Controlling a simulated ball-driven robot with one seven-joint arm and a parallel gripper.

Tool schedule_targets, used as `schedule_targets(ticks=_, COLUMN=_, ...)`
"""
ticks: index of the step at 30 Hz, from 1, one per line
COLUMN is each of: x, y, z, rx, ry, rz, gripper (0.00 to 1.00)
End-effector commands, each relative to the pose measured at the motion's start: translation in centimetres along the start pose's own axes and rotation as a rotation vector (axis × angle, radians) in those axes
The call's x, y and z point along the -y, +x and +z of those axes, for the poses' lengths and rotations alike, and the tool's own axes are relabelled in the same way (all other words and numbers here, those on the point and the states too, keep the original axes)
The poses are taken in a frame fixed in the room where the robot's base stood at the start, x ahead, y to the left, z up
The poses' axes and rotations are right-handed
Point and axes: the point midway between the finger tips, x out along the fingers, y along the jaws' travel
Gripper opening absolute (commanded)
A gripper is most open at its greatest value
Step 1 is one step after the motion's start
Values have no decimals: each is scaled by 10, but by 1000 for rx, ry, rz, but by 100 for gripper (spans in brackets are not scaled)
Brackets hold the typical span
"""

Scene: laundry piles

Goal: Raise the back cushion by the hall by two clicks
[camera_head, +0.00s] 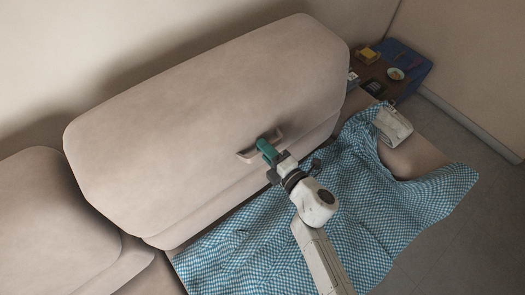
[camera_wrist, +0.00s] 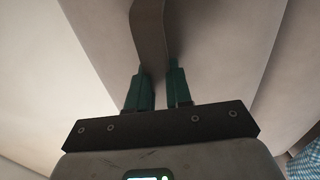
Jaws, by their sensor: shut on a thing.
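The large beige back cushion (camera_head: 200,110) stands at the rear of the sofa, with a pull handle (camera_head: 246,156) on its front face. My gripper (camera_head: 264,147) has teal fingers and is at the middle of this handle. In the wrist view the handle (camera_wrist: 150,30) runs as a brown band between the two fingers of my gripper (camera_wrist: 157,82), which are shut on it. The cushion face (camera_wrist: 220,40) fills much of that view. The fingers hide the middle of the handle in the head view.
A second, lower back cushion (camera_head: 50,225) is at the left. A blue-and-white checked cloth (camera_head: 350,220) covers the seat and part of the right armrest. A pale object (camera_head: 394,126) lies on that armrest. A side table (camera_head: 376,78) with a blue item (camera_head: 405,57) stands at the back right.

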Motion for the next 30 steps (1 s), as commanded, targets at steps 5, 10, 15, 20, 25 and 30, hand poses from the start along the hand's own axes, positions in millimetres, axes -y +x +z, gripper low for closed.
schedule_targets(ticks=5, x=15, y=-12, z=0, rx=1, ry=3, rz=54, gripper=0)
schedule_targets(ticks=10, x=18, y=-20, z=0, rx=2, ry=3, rz=109, gripper=0)
schedule_targets(ticks=15, x=21, y=-28, z=0, rx=3, ry=3, rz=160, gripper=0)
schedule_targets(ticks=20, x=23, y=-37, z=0, rx=3, ry=4, rz=193, gripper=0)
schedule_targets(ticks=25, x=25, y=-48, z=1, rx=5, ry=3, rz=195, gripper=0)
schedule_targets(ticks=30, x=25, y=-48, z=1, rx=5, ry=3, rz=195, gripper=0)
